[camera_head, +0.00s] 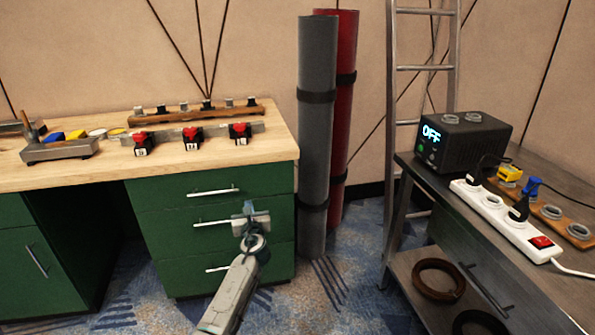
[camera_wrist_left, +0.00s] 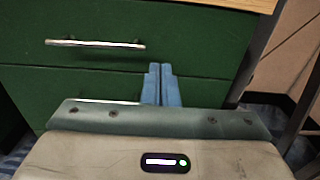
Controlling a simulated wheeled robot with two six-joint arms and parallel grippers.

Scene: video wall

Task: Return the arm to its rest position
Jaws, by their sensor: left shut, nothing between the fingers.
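My left gripper (camera_head: 249,212) is in front of the green drawer unit (camera_head: 172,220) of the desk, below the desktop and near the drawer handles. The left wrist view shows its two blue fingers (camera_wrist_left: 161,84) pressed together with nothing between them. Behind them are the green drawer fronts (camera_wrist_left: 200,48) and a silver handle (camera_wrist_left: 95,43). I cannot tell whether the gripper touches the drawers. My right gripper is not in view.
The wooden desktop (camera_head: 215,150) holds red-and-black switches (camera_head: 192,137) and a grey tray (camera_head: 60,152). Grey (camera_head: 317,130) and red rolls stand beside it. At right, a metal workbench (camera_head: 470,225) carries a black box reading OFF (camera_head: 465,143) and a white power strip (camera_head: 500,215).

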